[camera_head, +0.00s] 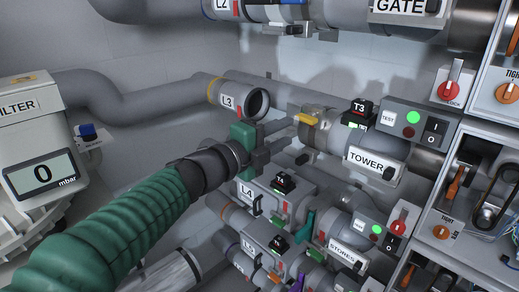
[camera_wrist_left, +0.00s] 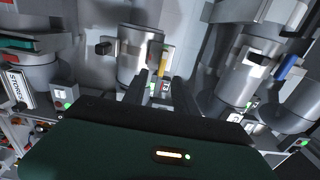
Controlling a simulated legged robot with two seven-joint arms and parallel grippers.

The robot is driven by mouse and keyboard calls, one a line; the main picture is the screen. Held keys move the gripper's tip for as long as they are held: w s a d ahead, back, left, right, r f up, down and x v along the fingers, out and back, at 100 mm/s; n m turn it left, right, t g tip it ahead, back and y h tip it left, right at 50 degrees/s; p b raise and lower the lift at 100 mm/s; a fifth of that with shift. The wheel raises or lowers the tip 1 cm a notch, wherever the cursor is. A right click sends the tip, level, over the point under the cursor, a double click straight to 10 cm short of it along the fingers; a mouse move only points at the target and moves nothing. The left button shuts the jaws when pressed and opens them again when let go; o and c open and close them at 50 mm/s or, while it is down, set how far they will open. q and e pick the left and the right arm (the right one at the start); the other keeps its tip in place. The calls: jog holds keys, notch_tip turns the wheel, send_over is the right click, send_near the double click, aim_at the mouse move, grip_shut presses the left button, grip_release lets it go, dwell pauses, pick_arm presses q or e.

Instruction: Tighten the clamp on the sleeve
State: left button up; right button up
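A bare metal sleeve (camera_head: 322,117) sits on the pipe at the T3 TOWER station, with a yellow clamp lever (camera_head: 306,119) at its left end. The open end of the L3 pipe (camera_head: 258,103) lies to its left, with a gap between. My left gripper (camera_head: 283,134) reaches in from the left, just short of the yellow lever. In the left wrist view its two dark fingers (camera_wrist_left: 164,92) stand apart, with the yellow lever (camera_wrist_left: 163,69) seen between and beyond them, beside a metal sleeve (camera_wrist_left: 140,45). Nothing shows held. My right gripper is not in view.
The TOWER control box (camera_head: 413,122) with a green light stands right of the sleeve. L4 (camera_head: 262,195) and STORES (camera_head: 345,253) units crowd below my left gripper. A filter unit (camera_head: 35,150) reading 0 mbar stands left. Cabinets (camera_head: 470,190) line the right.

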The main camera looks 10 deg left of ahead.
pick_arm(q)
jog(key=v, duration=0.9)
jog(key=shift+w+f, duration=0.1)
jog(key=w+a+f+n+y, duration=0.1)
jog(key=a+f+n+y, duration=0.2)
jog(key=f+n, duration=0.3)
jog(key=a+f+n+g+y, duration=0.1)
jog(key=a+f+n+y, duration=0.25)
jog(key=f, duration=0.35)
jog(key=w+a+f+n+y, duration=0.1)
jog(key=a+f+n+y, duration=0.2)
jog(key=f+n, duration=0.3)
jog(key=s+f+n+g+y, duration=0.1)
jog(key=s+f+n+g, duration=0.8)
jog(key=s+f, duration=1.1)
notch_tip(320, 180, down, 4)
jog(key=shift+s+a+r+g, duration=0.2)
jog(key=shift+a+g, duration=0.2)
jog(key=shift+g, duration=0.3)
jog(key=shift+n, duration=0.25)
